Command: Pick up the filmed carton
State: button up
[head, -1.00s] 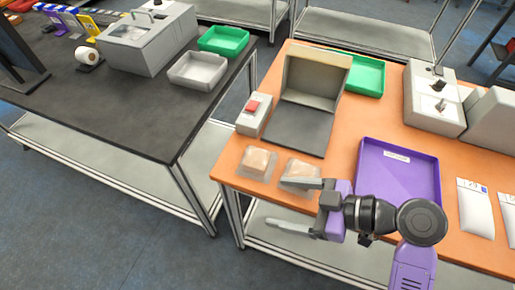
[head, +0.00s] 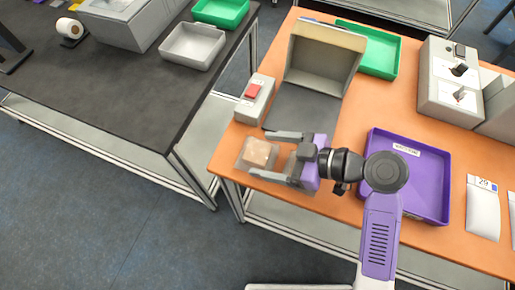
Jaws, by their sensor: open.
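A filmed carton (head: 258,152), a small tan box in clear wrap, lies on the orange table near its front left corner. My gripper (head: 261,154) is open, with one finger on the far side of this carton and the other on its near side. The fingers appear to straddle it from the right; I cannot tell their height above the table or whether they touch it. A second wrapped carton, seen earlier to the right, is hidden now, apparently beneath my gripper's body.
A grey box with a red button (head: 254,92) and an open grey bin-like stand (head: 325,62) are behind. A purple tray (head: 428,185) is to the right, a green tray (head: 385,48) at the back. White pouches (head: 483,208) lie far right. The black table (head: 100,95) stands left across a gap.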

aim_at(259, 152)
jog(key=shift+x, duration=1.6)
jog(key=shift+r, duration=0.1)
jog(key=c, duration=1.6)
